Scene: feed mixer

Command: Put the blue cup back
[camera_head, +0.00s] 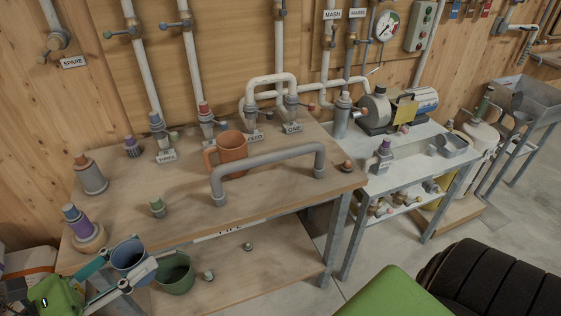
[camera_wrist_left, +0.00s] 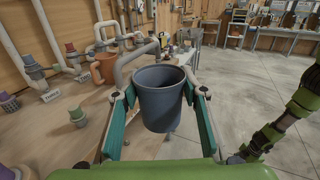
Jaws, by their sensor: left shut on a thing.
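The blue cup (camera_head: 131,261) is held upright in my left gripper (camera_head: 128,258), at the front left edge of the wooden bench in the head view. In the left wrist view the dark blue-grey cup (camera_wrist_left: 161,103) sits between the two teal-backed fingers of my left gripper (camera_wrist_left: 160,93), which close on its sides near the rim. A green cup (camera_head: 176,277) shows just right of and below it, partly hidden by a finger. An orange cup (camera_head: 232,152) stands on the bench behind the grey pipe handle. My right gripper is not seen.
The wooden bench top (camera_head: 190,218) has bare room at its front middle. A grey arched pipe (camera_head: 268,160) stands over its right part. Several pipe fittings, such as a purple-banded one (camera_head: 76,220), stand at the left. A metal table (camera_head: 415,150) is to the right.

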